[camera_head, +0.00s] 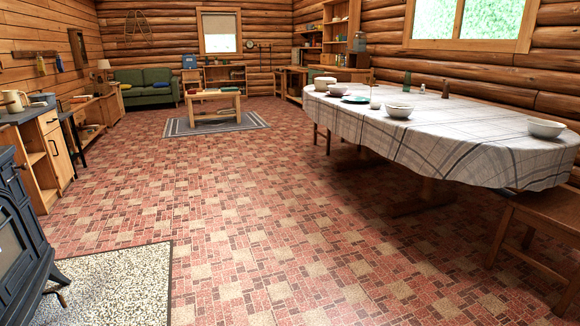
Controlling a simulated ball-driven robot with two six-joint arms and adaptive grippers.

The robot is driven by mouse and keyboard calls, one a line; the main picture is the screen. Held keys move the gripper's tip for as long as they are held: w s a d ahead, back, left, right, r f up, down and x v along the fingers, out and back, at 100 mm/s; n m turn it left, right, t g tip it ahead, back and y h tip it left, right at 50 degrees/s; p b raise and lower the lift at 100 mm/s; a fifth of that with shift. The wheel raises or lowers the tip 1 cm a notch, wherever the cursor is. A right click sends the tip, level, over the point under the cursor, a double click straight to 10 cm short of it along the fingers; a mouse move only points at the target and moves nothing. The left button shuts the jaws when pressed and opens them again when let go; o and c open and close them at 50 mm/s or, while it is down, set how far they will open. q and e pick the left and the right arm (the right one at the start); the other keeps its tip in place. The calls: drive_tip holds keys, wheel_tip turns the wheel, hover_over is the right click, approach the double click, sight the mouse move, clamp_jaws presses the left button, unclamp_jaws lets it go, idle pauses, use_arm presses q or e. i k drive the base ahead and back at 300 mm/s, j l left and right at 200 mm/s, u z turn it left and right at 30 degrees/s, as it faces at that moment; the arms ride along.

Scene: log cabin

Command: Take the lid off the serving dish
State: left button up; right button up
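A pale round dish (325,84) stands at the far left end of the dining table (440,138). It may be the serving dish, but it is too small to tell its lid from its body. A white bowl (398,110) stands near the table's front edge, and another bowl (545,128) stands at the right end. Neither bowl shows a lid. Neither of my grippers is in view.
A black stove (22,235) and a speckled hearth mat (115,285) are at the left front. A coffee table (213,107) and green sofa (146,86) stand far back. The tiled floor (235,200) between is clear.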

sight(325, 79)
drive_tip(key=i, duration=5.05)
drive_tip(key=i+j+z, duration=0.1)
drive_tip(key=i+z, duration=0.3)
drive_tip(key=i+j+z, duration=0.4)
drive_tip(key=i, duration=0.2)
drive_tip(key=i+j+z, duration=0.4)
drive_tip(key=i+l, duration=0.1)
